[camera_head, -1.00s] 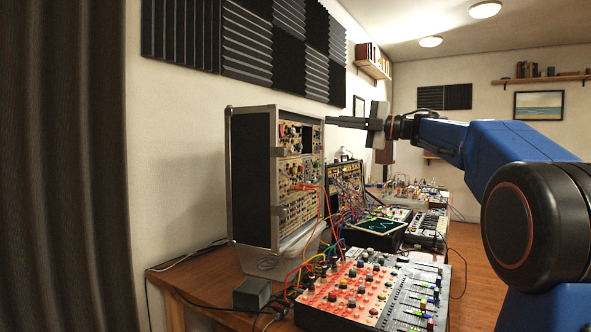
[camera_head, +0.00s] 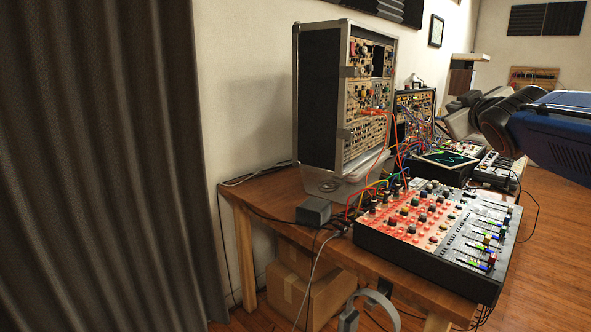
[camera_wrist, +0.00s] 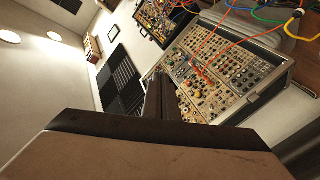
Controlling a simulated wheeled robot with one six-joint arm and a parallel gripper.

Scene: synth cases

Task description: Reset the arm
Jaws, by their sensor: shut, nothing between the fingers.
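My blue arm reaches in from the right in the head view, its end beside the smaller case at the back. My gripper (camera_wrist: 161,82) shows in the wrist view as dark fingers shut together, with nothing held. In the head view its fingers are hard to make out. The tall synth case (camera_head: 347,95) stands upright on the table, packed with modules and orange cables. It also shows tilted in the wrist view (camera_wrist: 215,70), just beyond the fingertips; I cannot tell the gap. A smaller synth case (camera_head: 414,108) stands behind it, partly hidden.
A red-and-grey mixer (camera_head: 437,232) fills the table's (camera_head: 262,205) front right, cables running to it. A small grey box (camera_head: 314,211) sits left of it. Open floor (camera_head: 550,255) lies at right.

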